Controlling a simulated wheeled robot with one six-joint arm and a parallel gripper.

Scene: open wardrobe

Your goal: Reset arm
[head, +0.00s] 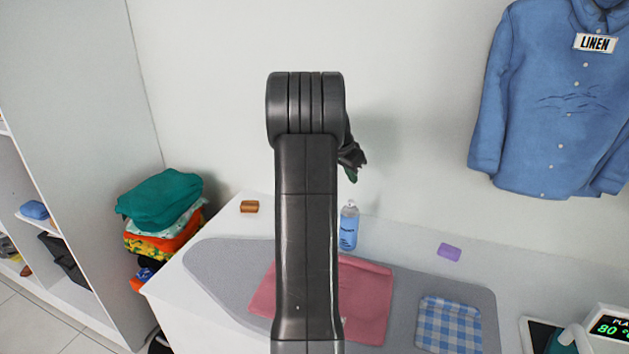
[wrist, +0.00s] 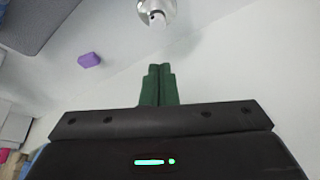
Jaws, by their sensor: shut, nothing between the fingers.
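My arm stands upright in the middle of the head view, in front of the ironing board. My gripper (wrist: 158,70) shows in the wrist view as two dark green fingers pressed together, shut and empty. In the head view only a small part of the gripper (head: 352,165) shows at the right of the arm's top, in front of the wall. The rest of it is hidden behind the arm. The gripper is above the table and touches nothing that I can see.
A grey ironing board (head: 225,270) holds a pink cloth (head: 370,295) and a blue checked cloth (head: 448,325). Behind are a spray bottle (head: 348,228), a brown block (head: 249,206) and a purple block (head: 449,252). Folded clothes (head: 160,205) stand left; a blue shirt (head: 550,100) hangs right.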

